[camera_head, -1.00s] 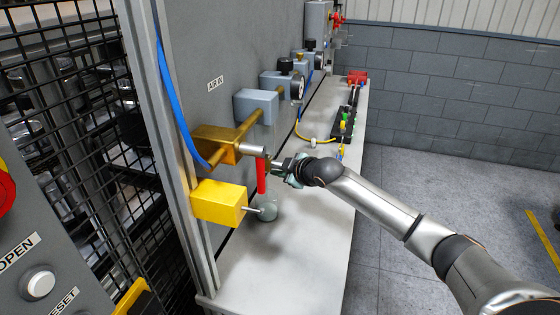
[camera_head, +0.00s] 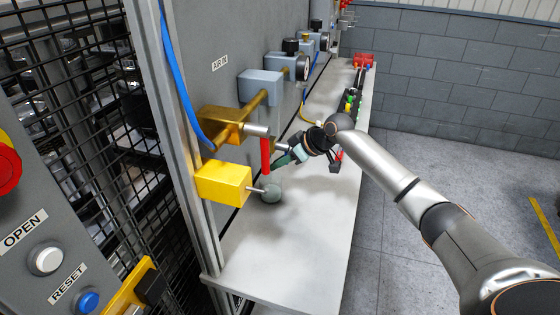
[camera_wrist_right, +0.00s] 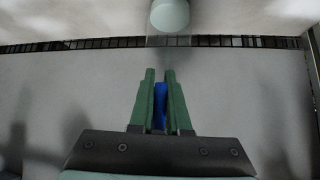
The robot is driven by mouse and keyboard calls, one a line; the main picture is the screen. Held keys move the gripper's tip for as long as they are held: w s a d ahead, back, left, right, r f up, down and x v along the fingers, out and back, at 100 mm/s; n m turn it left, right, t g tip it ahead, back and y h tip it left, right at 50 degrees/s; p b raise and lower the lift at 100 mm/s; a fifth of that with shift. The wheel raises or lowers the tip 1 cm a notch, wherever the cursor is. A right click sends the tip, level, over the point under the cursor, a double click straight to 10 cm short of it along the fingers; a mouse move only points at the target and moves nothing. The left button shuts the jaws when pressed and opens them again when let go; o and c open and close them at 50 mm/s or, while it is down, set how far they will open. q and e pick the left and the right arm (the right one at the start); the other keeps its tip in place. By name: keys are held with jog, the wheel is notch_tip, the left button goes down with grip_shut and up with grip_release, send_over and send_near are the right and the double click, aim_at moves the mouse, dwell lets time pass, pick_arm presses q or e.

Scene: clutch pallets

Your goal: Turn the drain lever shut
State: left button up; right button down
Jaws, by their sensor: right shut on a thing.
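My right gripper (camera_head: 281,163) reaches in from the right, low in front of the panel, close to the right of the red handle (camera_head: 266,155). In the right wrist view its green fingers (camera_wrist_right: 160,75) are closed about a narrow blue piece (camera_wrist_right: 160,103), which looks like the drain lever. Most of that piece is hidden between the fingers, so its angle is hard to tell. A pale green round part (camera_wrist_right: 170,14) lies beyond the fingertips, apart from them. My left gripper is not in view.
A brass fitting (camera_head: 222,125) and grey-blue units (camera_head: 260,87) line the panel. The bench front (camera_head: 285,255) is clear. A button panel (camera_head: 35,220) stands at left.

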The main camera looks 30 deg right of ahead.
jog(key=shift+a, duration=0.1)
dwell(0.3)
jog(key=c, duration=0.9)
grip_release()
jog(key=b+v, duration=0.2)
jog(key=v, duration=1)
jog(key=shift+s+r, duration=0.15)
jog(key=shift+s, duration=0.05)
